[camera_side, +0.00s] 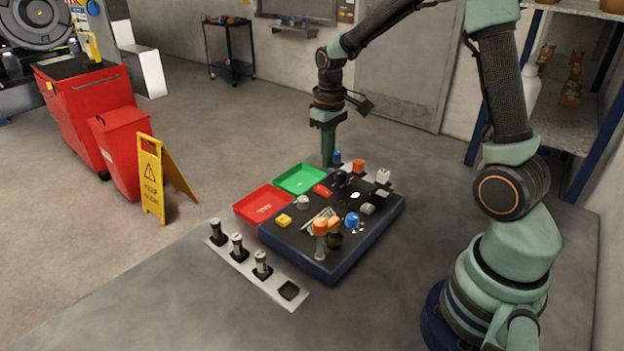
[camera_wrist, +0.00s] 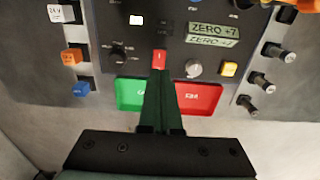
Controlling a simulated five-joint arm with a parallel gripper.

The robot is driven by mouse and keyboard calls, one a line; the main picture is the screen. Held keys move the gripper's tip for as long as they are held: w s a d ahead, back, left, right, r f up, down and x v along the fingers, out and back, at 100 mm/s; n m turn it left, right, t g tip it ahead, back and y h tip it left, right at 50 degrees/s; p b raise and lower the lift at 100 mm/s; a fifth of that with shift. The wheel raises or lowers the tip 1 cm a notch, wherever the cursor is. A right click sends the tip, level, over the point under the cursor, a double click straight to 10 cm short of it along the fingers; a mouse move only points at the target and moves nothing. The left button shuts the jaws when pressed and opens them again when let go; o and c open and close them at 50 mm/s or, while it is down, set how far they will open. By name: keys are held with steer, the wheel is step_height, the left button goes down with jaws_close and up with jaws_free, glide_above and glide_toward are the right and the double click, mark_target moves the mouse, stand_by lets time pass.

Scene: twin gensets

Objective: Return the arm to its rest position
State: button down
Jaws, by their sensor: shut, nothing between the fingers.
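My gripper (camera_side: 328,163) points straight down beside the far edge of the dark control panel (camera_side: 330,262), just right of the green tray (camera_side: 322,173). Its dark green fingers also show in the wrist view (camera_wrist: 161,82), pressed together with nothing between them. There they overlap the line between the green tray (camera_wrist: 132,96) and the red tray (camera_wrist: 202,98). The fingertips appear just below a red rocker (camera_wrist: 159,57); whether they touch anything is hard to tell. My arm is bent, reaching out over the bench.
A pale strip (camera_side: 240,266) with several upright cylinders stands at the panel's front left. Another strip with white, orange (camera_wrist: 71,56) and blue (camera_wrist: 81,88) blocks lies along the other side. A display (camera_wrist: 213,33) reads ZERO +7. The front bench is clear. A yellow floor sign (camera_side: 151,178) stands left.

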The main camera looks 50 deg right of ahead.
steer(key=s+a+r+t, duration=0.5)
steer(key=s+a+r, duration=0.5)
steer(key=s+r, duration=0.1)
steer(key=shift+r+t, duration=0.3)
steer(key=shift+r, duration=0.3)
